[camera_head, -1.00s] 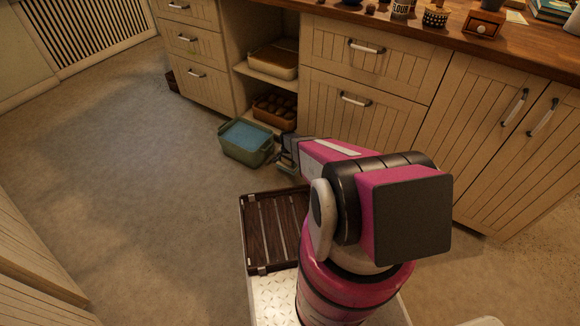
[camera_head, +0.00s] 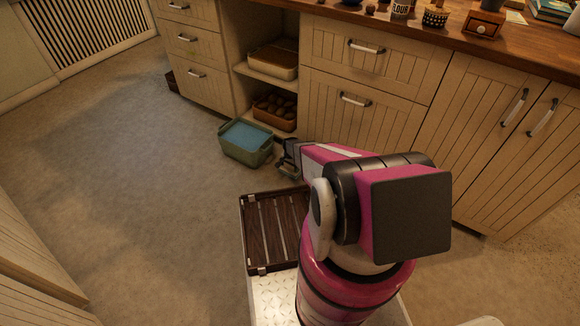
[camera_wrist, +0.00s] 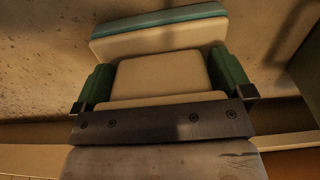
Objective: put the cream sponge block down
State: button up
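In the wrist view, a cream sponge block (camera_wrist: 160,73) with a teal layer (camera_wrist: 160,19) along its far edge lies between the green-padded fingers of my gripper (camera_wrist: 168,80). The block is narrower where the pads sit against its two sides and wider beyond them. The gripper appears shut on it. Brownish floor shows past the block; I cannot tell whether the block touches the floor. In the head view, my gripper (camera_head: 287,161) is low in front of the cabinets, and the block cannot be made out there.
A green tub (camera_head: 246,155) with blue contents stands on the floor just left of my gripper. Behind are open shelves with a brown crate (camera_head: 274,110) and a tan bin (camera_head: 272,62). A slatted dark tray (camera_head: 246,232) is nearer. Open floor lies left.

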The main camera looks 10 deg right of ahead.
notch_tip(320, 180, up, 12)
jog(key=shift+s+f, duration=0.1)
notch_tip(320, 180, up, 8)
jog(key=n, duration=0.1)
send_over(290, 173)
jog(key=s+a+r+n, duration=0.1)
jog(key=s+r+n, duration=0.3)
jog(key=s+r, duration=0.8)
jog(key=s+a+r+n, duration=0.1)
jog(key=s+r+n, duration=0.3)
jog(key=s+r, duration=0.8)
notch_tip(290, 173, up, 7)
jog(key=shift+s+a+r, duration=0.15)
jog(key=shift+s+a, duration=0.25)
